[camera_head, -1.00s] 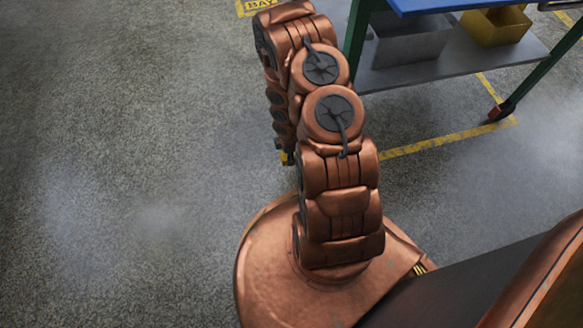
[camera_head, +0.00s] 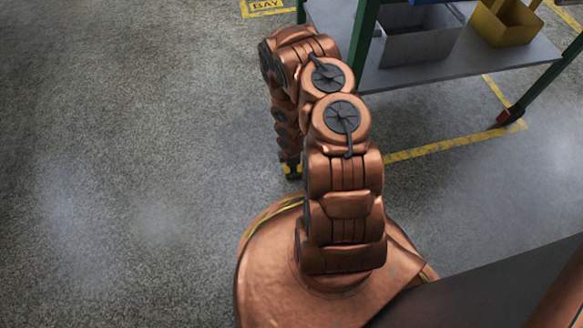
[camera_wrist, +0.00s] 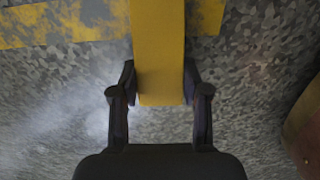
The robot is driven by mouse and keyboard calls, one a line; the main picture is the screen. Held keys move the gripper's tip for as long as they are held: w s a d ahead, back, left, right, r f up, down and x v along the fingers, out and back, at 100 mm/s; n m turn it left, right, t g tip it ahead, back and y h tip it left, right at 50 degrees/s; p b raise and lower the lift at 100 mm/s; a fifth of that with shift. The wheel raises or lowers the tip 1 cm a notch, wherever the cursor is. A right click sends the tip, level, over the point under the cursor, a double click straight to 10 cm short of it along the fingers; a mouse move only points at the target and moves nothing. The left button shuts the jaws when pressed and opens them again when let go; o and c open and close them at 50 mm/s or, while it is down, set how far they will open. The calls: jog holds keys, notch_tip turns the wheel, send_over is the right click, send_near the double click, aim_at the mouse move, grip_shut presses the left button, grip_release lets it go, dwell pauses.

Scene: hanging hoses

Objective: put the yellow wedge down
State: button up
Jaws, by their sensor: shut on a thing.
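The yellow wedge (camera_wrist: 160,45) is a long, plain yellow piece in the middle of the wrist view. It reaches from the top edge down between the two dark fingers of my gripper (camera_wrist: 160,82). The fingers are shut on its sides, and its near end shows just inside the jaws. Its far end is out of frame. In the head view my gripper (camera_head: 291,166) points down beside my arm, low over the grey floor. The wedge is mostly hidden there. I cannot tell whether it touches the floor.
A worn yellow floor line (camera_wrist: 55,22) crosses behind the wedge; one also runs right in the head view (camera_head: 440,146). A green-legged cart (camera_head: 365,35) holds a grey bin (camera_head: 410,45) and a yellow bin (camera_head: 508,25). Floor to the left is clear.

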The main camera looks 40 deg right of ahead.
jog(key=shift+f, duration=0.2)
jog(key=o, duration=1.3)
jog(key=shift+r, duration=0.15)
notch_tip(320, 180, up, 27)
jog(key=d+m+h+p, duration=0.2)
jog(key=m+p, duration=0.2)
jog(key=p, duration=0.2)
jog(key=s+a+r+m+g, duration=0.1)
jog(key=s+a+r+m, duration=0.1)
jog(key=r, duration=0.5)
jog(key=s+a+r+m+g, duration=0.1)
jog(key=s+a+r+m, duration=0.1)
jog(key=r, duration=0.4)
jog(key=s+a+r+m, duration=0.1)
jog(key=s+a+r, duration=0.4)
jog(key=s, duration=0.1)
jog(key=s+a+r+m+g+y, duration=0.1)
jog(key=s+a+r+m, duration=0.1)
jog(key=s+a+r, duration=0.3)
jog(key=s+a+r+m+y, duration=0.1)
jog(key=s+a+r+m, duration=0.1)
jog(key=s+a+r, duration=0.4)
jog(key=shift+s+r+g, duration=0.2)
jog(key=shift+s+r, duration=0.05)
jog(key=shift+s, duration=0.65)
jog(key=shift+s+r+g, duration=0.2)
jog(key=shift+s+r, duration=0.05)
jog(key=shift+s, duration=0.6)
